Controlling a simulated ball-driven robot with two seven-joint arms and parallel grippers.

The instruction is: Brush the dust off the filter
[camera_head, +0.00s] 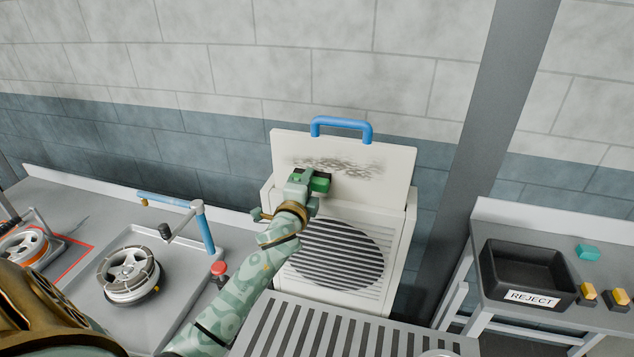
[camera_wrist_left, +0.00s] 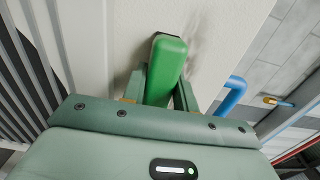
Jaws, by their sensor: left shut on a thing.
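The filter (camera_head: 385,160) is a white upright panel with a blue handle (camera_head: 341,126) on top, standing in a white housing. Grey, smeared dust (camera_head: 345,167) lies in a band across its upper middle. My left gripper (camera_head: 312,182) is shut on a green brush (camera_head: 320,183) at the panel's face, at the lower left of the dust band. In the left wrist view the green brush (camera_wrist_left: 167,70) sits between the two fingers, its dark end at or very near the white panel (camera_wrist_left: 110,40). Its bristles are mostly hidden. My right gripper is not in view.
Below the filter is a dark round grille (camera_head: 335,255) behind slats. A slatted grey surface (camera_head: 330,330) is in front. At left, a grey bench holds a wheel (camera_head: 129,275) and a red button (camera_head: 218,268). At right, a black REJECT bin (camera_head: 525,270) stands on a table.

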